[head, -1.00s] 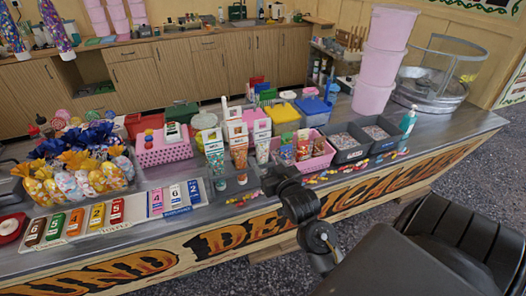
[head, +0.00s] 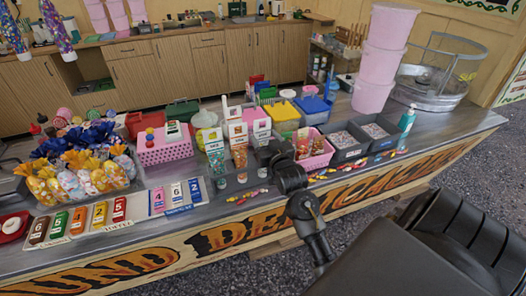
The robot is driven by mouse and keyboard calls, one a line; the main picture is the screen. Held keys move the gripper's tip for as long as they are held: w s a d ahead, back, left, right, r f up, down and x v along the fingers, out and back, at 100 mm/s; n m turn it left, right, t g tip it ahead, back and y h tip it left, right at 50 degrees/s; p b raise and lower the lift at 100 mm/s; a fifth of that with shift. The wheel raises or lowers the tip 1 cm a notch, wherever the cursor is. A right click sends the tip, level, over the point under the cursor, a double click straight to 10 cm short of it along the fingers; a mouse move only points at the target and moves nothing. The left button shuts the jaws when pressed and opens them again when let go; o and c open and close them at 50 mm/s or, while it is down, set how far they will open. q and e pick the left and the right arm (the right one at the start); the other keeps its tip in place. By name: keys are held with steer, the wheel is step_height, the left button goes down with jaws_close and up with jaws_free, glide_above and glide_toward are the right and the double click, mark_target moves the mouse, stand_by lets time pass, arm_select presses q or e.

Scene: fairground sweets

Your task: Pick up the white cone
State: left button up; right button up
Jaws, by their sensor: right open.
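My right gripper (head: 273,152) is open, dark, and at that right end of the row. I cannot tell if its fingers touch the cone. My left gripper is not in view.
A pink basket (head: 318,160) with tubs sits just right of my right gripper, with grey trays (head: 345,153) beyond it. Price tiles (head: 158,199) and bagged sweets (head: 75,177) stand to the left. Loose wrapped sweets lie along the counter's front edge.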

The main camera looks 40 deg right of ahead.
mark_target(263, 135)
steer(key=p+x, duration=0.1)
steer(key=x, duration=0.3)
steer(key=shift+w+f+p, duration=0.15)
steer(key=shift+w+p, duration=0.15)
steer(key=shift+w, duration=0.05)
steer(key=c, duration=0.9)
